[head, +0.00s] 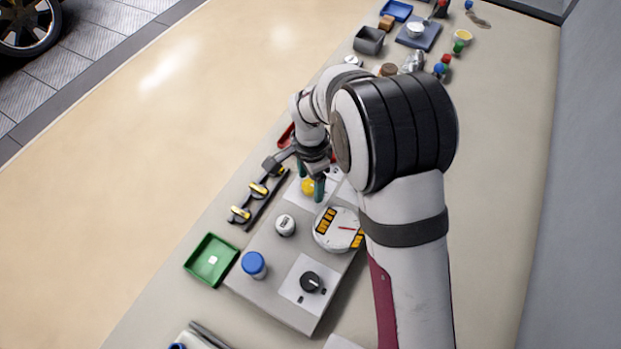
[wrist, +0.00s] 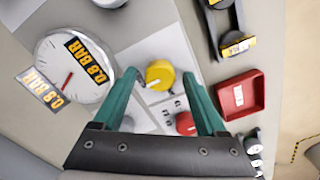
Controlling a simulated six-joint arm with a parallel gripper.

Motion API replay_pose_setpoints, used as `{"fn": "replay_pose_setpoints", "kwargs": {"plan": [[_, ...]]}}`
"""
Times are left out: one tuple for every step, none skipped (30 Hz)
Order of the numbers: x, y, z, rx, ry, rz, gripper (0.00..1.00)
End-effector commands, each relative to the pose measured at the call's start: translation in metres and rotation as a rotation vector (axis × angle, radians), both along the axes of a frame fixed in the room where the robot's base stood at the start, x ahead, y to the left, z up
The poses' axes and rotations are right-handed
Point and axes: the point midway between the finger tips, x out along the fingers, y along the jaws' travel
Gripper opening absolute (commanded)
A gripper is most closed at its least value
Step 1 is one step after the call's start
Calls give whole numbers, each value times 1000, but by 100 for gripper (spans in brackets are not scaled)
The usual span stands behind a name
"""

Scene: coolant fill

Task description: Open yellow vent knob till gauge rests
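The yellow vent knob (wrist: 160,75) sits on a white plate (wrist: 150,47) on the grey panel, and also shows in the head view (head: 308,187). My gripper (wrist: 159,77) is open, its two teal fingers pointing down at the panel. In the wrist view the knob appears between the fingertips, with a gap on each side; I cannot tell the height between them. The round white gauge (wrist: 95,88) is left of the fingers, with a red needle and yellow "0.8 BAR" labels. It also shows in the head view (head: 327,240).
A red knob (wrist: 186,123) sits close by the yellow one, near a finger. A red tray (wrist: 240,95) and a black rack (head: 258,191) with yellow-topped parts flank the panel. A silver cap (head: 285,225), blue cap (head: 253,263) and black knob (head: 310,281) stand nearer the panel's front.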

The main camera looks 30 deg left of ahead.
Motion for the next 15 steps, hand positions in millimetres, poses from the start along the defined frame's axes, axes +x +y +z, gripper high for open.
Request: {"fn": "replay_pose_setpoints", "kwargs": {"plan": [[0, 0, 0, 0, 0, 0, 64], [0, 0, 0, 0, 0, 0, 58], [0, 0, 0, 0, 0, 0, 51], [0, 0, 0, 0, 0, 0, 46], [0, 0, 0, 0, 0, 0, 40], [0, 0, 0, 0, 0, 0, 33], [0, 0, 0, 0, 0, 0, 28], [0, 0, 0, 0, 0, 0, 22], [0, 0, 0, 0, 0, 0, 15], [0, 0, 0, 0, 0, 0, 10], [0, 0, 0, 0, 0, 0, 4], [0, 0, 0, 0, 0, 0, 0], [0, 0, 1, 0, 0, 0, 0], [0, 0, 1, 0, 0, 0, 0], [0, 0, 1, 0, 0, 1, 0]]}}
